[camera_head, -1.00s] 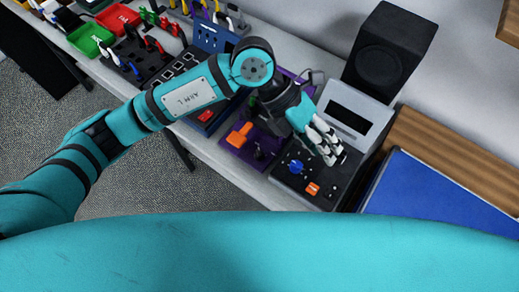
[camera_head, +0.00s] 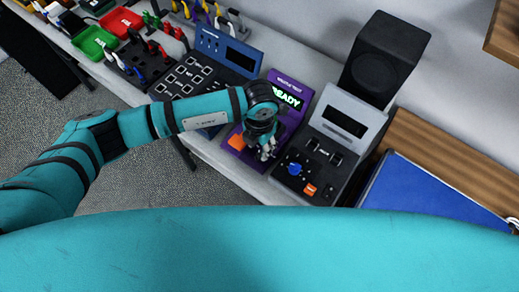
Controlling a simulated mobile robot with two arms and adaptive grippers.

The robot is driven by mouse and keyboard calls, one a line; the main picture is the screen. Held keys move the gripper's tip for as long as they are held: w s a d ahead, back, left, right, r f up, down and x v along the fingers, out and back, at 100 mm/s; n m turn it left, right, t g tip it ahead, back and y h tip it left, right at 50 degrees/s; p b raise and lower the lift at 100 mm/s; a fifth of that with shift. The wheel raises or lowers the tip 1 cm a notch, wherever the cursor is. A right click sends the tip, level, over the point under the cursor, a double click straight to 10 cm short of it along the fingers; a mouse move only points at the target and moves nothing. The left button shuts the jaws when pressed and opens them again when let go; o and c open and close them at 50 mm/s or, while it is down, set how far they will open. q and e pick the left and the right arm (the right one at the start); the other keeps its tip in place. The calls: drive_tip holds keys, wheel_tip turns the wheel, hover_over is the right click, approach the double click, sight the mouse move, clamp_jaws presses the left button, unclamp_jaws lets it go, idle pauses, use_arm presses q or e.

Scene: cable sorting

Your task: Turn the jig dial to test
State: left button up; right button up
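The purple jig (camera_head: 276,76) stands on the bench in the middle right, and its screen (camera_head: 286,95) reads READY in green letters. An orange part (camera_head: 237,141) sits at the jig's front left. My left gripper (camera_head: 266,154) points down over the jig's front panel, just right of the orange part. Its fingers cover the panel spot beneath, so any dial there is hidden. I cannot tell whether the fingers touch anything or how far they are open. My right gripper is not in view.
A grey and black device (camera_head: 353,105) with a blue knob (camera_head: 294,169) and an orange button (camera_head: 309,189) stands close to the right. A blue panel device (camera_head: 229,47) is to the left. A black speaker (camera_head: 388,58) stands behind. Red (camera_head: 121,19) and green (camera_head: 92,41) bins are far left.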

sight(260, 154)
use_arm(q)
drive_tip(key=shift+f+p, duration=0.5)
drive_tip(key=shift+f, duration=2.3)
clamp_jaws()
